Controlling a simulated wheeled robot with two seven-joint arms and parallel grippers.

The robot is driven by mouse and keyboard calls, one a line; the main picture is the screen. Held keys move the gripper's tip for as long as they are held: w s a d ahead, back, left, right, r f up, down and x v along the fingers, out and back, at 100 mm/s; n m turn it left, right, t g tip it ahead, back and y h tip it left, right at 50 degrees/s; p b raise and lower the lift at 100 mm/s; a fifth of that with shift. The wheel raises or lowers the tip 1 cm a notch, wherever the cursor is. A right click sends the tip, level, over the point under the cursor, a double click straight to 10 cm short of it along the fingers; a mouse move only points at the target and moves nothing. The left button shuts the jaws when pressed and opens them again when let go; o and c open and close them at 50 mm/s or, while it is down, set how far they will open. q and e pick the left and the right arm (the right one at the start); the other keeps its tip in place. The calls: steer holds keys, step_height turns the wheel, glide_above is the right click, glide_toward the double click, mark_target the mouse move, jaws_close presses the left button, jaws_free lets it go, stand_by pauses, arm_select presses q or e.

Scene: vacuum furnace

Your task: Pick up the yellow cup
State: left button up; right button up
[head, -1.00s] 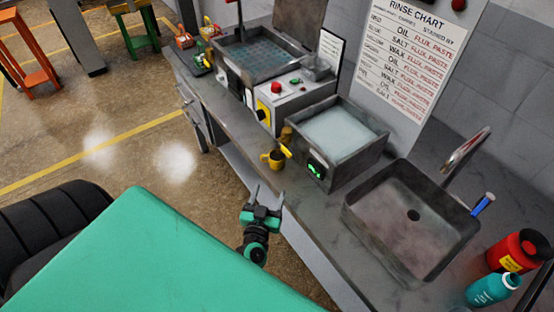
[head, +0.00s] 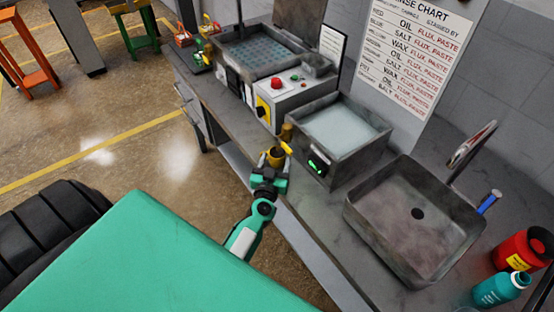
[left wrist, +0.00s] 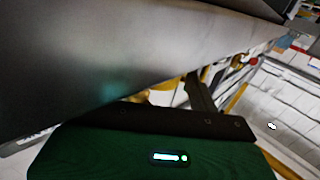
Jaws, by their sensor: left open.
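The yellow cup (head: 276,153) stands on the grey bench near its front edge, in front of the steel basin with the green-lit panel. Its dark opening faces up, and its lower part is hidden behind my gripper. My left gripper (head: 271,164) is open at the cup, its fingers reaching to the cup's near side; I cannot tell if they touch it. In the left wrist view, the green gripper body fills the bottom, and yellow patches (left wrist: 164,98) show by a dark finger. My right gripper is not in view.
The basin (head: 352,163) stands right behind the cup. A control box (head: 292,97) with a red button and an open-lidded tank (head: 262,52) are farther left. A sink (head: 392,236), a red container (head: 522,250) and a teal bottle (head: 498,290) are at the right.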

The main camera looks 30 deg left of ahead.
arm_select(q)
steer(key=shift+w+a, duration=0.2)
steer(key=shift+w, duration=0.5)
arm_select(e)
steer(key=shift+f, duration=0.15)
arm_select(q)
steer(key=shift+r, duration=0.1)
steer(key=shift+c, duration=0.4)
steer(key=c, duration=0.8)
steer(key=shift+c, duration=0.2)
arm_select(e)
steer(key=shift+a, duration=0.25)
arm_select(q)
steer(key=shift+r, duration=0.1)
